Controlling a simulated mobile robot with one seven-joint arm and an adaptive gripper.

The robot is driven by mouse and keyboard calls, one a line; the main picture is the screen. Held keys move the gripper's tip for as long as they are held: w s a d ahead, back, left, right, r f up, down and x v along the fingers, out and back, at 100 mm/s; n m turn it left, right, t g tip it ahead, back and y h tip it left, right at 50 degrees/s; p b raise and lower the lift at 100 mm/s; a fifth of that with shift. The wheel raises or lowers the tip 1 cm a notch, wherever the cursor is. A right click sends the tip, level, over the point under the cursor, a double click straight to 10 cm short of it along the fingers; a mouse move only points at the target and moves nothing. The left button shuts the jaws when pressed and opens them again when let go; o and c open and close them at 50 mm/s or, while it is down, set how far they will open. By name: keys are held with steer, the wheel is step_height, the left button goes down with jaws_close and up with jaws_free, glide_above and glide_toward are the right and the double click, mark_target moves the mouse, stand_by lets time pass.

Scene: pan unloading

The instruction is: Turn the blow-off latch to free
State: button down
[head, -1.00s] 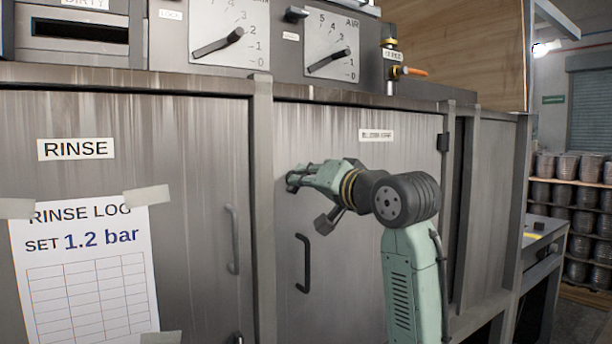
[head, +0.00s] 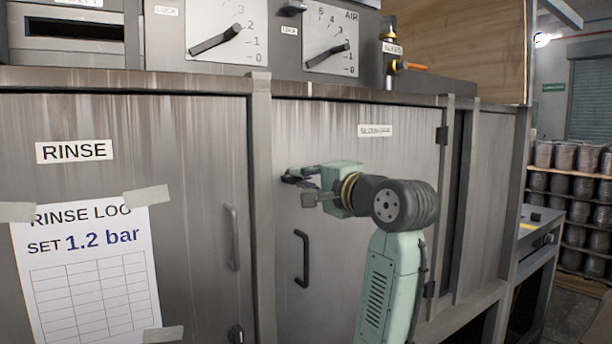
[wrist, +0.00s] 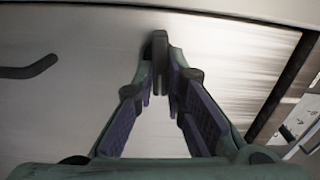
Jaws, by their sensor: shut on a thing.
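The blow-off latch shows in the wrist view as a small dark upright bar (wrist: 160,62) on the steel door, between the fingertips. My gripper (wrist: 161,80) is shut on it. In the head view my gripper (head: 291,178) is at the upper left of the blow-off door (head: 345,270), and its fingers mostly hide the latch. The label on that door (head: 375,131) is blurred. I cannot tell from these views whether the latch stands at locked or free.
A black door handle (head: 302,258) hangs below my gripper. The closed rinse door (head: 190,150) is to the left. Above are two dial panels (head: 229,35) (head: 331,42) and a valve with an orange lever (head: 413,67). Stacked pans (head: 575,190) stand at the far right.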

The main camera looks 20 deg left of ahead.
steer(key=shift+m, duration=0.6)
steer(key=c, duration=1.6)
jaws_free()
steer(key=shift+c, duration=0.2)
steer(key=v, duration=1.2)
